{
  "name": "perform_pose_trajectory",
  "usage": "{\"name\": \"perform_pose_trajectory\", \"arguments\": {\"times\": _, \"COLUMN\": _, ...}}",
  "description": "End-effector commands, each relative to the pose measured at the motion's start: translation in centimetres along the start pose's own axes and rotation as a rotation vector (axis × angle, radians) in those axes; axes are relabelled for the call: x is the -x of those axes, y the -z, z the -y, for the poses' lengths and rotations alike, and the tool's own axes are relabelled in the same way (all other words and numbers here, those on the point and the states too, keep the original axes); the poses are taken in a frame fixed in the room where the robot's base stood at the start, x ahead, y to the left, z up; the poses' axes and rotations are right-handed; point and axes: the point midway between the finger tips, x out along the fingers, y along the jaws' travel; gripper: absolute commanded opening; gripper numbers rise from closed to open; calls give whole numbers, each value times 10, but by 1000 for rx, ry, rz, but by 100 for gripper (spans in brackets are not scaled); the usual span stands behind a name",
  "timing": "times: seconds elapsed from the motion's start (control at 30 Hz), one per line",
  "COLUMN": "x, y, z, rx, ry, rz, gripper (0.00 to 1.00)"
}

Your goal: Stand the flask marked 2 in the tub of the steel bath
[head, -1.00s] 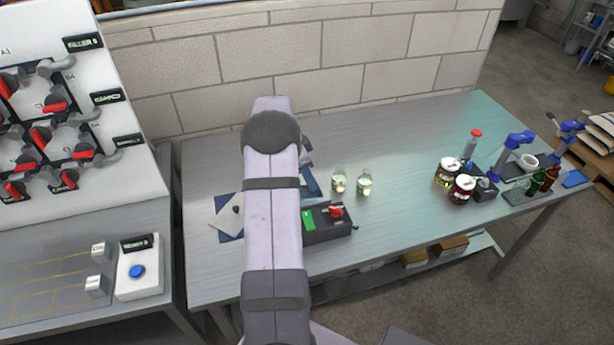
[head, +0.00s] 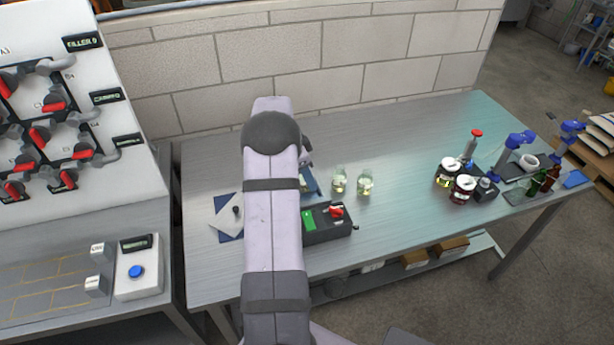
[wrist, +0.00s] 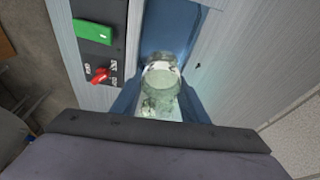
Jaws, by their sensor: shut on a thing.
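My gripper (wrist: 160,104) shows in the wrist view, its two blue fingers shut on a clear glass flask (wrist: 161,78). The flask is seen from above, with pale contents; I cannot read a mark on it. Below it are a pale patch and a blue surface (wrist: 170,30); I cannot tell whether it touches them. In the head view my arm hides the gripper and the held flask. A dark box with a green panel and a red switch (head: 340,232) stands right of my arm, perhaps part of the steel bath. I cannot make out the tub.
Two flasks with yellowish liquid (head: 339,181) (head: 365,183) stand right of my arm, their marks unreadable. Jars (head: 463,189), a blue-jointed stand (head: 515,142) and bottles (head: 545,182) are farther right. The bench (head: 405,150) is clear between them. A block wall is behind.

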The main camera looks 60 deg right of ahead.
Motion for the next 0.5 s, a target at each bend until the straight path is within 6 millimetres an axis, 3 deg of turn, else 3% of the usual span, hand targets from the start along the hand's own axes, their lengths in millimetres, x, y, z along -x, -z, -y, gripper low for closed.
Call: {"name": "perform_pose_trajectory", "arguments": {"times": 0.5, "x": -14, "y": -4, "z": 0, "rx": 0, "ry": 0, "rz": 0, "gripper": 14}}
